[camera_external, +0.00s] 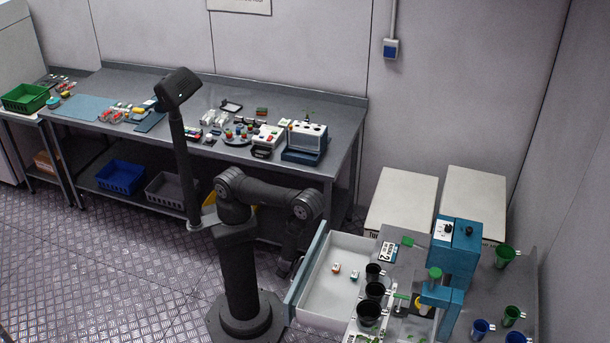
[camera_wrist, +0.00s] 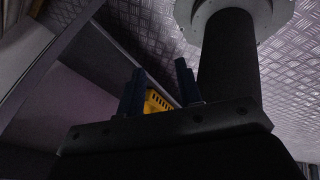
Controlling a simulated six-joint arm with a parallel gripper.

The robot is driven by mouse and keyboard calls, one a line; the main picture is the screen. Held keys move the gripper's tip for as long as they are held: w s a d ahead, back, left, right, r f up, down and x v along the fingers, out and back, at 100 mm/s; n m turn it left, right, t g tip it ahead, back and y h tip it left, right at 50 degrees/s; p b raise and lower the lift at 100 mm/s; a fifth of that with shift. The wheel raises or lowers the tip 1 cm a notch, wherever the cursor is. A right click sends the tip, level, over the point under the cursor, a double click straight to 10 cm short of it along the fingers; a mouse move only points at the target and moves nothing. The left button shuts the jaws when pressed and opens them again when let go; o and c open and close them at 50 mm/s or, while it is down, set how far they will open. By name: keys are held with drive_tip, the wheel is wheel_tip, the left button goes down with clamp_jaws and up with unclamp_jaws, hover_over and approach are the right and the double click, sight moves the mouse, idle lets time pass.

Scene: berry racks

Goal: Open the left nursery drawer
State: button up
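The nursery drawer (camera_external: 326,301) stands pulled out at the bench's left side. It has a white interior and a blue-grey front panel (camera_external: 306,270). Two small boxes (camera_external: 345,271) with orange and teal markings lie inside it. My gripper (camera_external: 287,268) hangs low just left of the front panel, partly dark, and its contact with the panel cannot be made out. In the wrist view my gripper (camera_wrist: 160,66) has its two fingers apart with nothing seen held between them. No drawer or handle shows in the wrist view.
Black pots (camera_external: 371,290) and a blue machine (camera_external: 455,255) stand on the bench right of the drawer. Two pale boxes (camera_external: 402,200) stand behind. A long worktable (camera_external: 345,120) runs along the wall. A yellow bin (camera_wrist: 157,102) shows beyond my fingers. Patterned floor is clear on the left.

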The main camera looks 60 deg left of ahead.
drive_tip(key=d+r+m+t, duration=0.2)
drive_tip(key=d+r+t, duration=0.1)
drive_tip(key=d+t, duration=0.25)
drive_tip(key=m+t+h, duration=0.2)
drive_tip(key=t+h, duration=0.3)
drive_tip(key=t, duration=0.7)
approach(296, 268)
drive_tip(key=w, duration=1)
drive_tip(key=shift+r, duration=0.35)
clamp_jaws()
drive_tip(key=shift+s+a, duration=0.1)
